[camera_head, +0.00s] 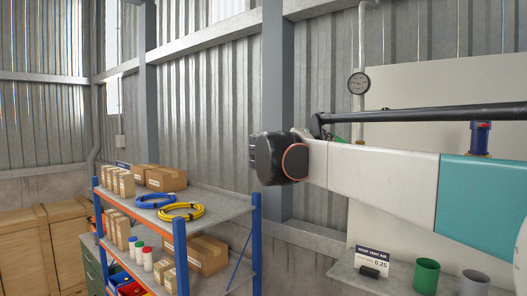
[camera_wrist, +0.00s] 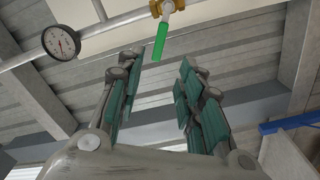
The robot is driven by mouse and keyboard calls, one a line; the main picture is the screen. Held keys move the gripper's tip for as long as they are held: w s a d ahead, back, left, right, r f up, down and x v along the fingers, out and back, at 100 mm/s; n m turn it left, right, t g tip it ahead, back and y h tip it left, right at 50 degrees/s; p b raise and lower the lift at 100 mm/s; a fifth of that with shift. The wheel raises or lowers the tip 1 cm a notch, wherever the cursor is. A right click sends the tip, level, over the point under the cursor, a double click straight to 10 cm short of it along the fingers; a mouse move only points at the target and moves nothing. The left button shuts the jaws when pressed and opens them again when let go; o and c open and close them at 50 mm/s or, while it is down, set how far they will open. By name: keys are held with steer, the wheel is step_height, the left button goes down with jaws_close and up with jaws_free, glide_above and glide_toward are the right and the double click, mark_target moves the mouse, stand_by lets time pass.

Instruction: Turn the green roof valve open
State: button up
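The green roof valve's lever (camera_wrist: 160,42) hangs below a brass valve body (camera_wrist: 165,8) on a pale pipe in the wrist view. It lies ahead of and between the fingertips of my gripper (camera_wrist: 160,75), a little apart from them. My gripper is open, with its green-padded fingers spread and nothing between them. In the head view only a small green piece (camera_head: 341,139), seemingly this lever, shows; my arm hides most of that area and the gripper cannot be made out there.
A blue-topped brass fitting (camera_head: 481,138) stands at right. A shelf rack (camera_head: 232,208) with boxes stands left. A sign (camera_head: 372,259) and cups stand on a ledge below.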

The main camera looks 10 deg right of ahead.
steer(key=p+x, duration=0.3)
steer(key=x, duration=1)
steer(key=shift+w+d, duration=0.25)
jaws_close()
